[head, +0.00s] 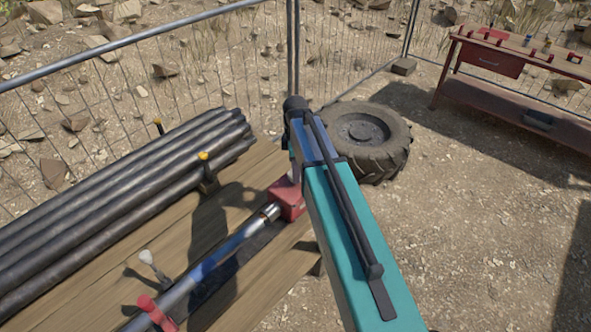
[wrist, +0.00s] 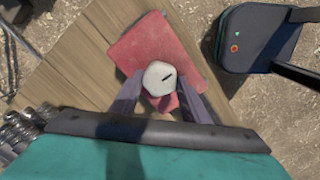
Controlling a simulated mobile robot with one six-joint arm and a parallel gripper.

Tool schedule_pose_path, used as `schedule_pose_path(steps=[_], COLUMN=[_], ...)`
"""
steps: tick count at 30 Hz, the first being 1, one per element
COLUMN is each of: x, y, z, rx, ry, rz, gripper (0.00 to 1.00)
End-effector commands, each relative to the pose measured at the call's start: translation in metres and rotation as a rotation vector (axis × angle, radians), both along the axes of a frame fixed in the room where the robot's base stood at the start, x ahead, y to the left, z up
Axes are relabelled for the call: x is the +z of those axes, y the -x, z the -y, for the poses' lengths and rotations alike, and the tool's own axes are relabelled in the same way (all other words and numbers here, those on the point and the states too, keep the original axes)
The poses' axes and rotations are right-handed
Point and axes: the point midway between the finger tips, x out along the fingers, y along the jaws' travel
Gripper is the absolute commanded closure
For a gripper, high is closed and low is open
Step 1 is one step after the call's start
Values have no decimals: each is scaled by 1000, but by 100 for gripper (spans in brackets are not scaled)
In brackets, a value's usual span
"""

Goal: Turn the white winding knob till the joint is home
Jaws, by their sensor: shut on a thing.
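The white winding knob (wrist: 160,78) shows in the wrist view as a faceted white cap with a dark slot mark. It sits over a red block (wrist: 150,42). My gripper (wrist: 160,92) has one dark finger on each side of the knob and is shut on it. In the head view the red block (head: 287,199) sits at the end of a shiny metal rod (head: 215,257) on the wooden table. My teal arm hides most of the knob and the gripper there. The joint's fit cannot be made out.
Dark pipes (head: 120,195) lie stacked on the left of the wooden table (head: 255,165), with yellow-tipped posts. A white-knobbed lever (head: 147,258) and a red clamp (head: 155,310) stand near the rod. A tyre (head: 365,140), mesh fence and red workbench (head: 515,60) are beyond.

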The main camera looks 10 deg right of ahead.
Motion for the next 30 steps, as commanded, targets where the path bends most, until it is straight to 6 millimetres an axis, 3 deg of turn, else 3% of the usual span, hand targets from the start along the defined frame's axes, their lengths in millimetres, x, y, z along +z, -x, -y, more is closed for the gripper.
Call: schedule_pose_path(steps=[14, 30], x=[-1, -1], y=[0, 0], z=[-1, -1], rx=[-138, -599], ry=[0, 0], rz=[0, 0], gripper=[80, 80])
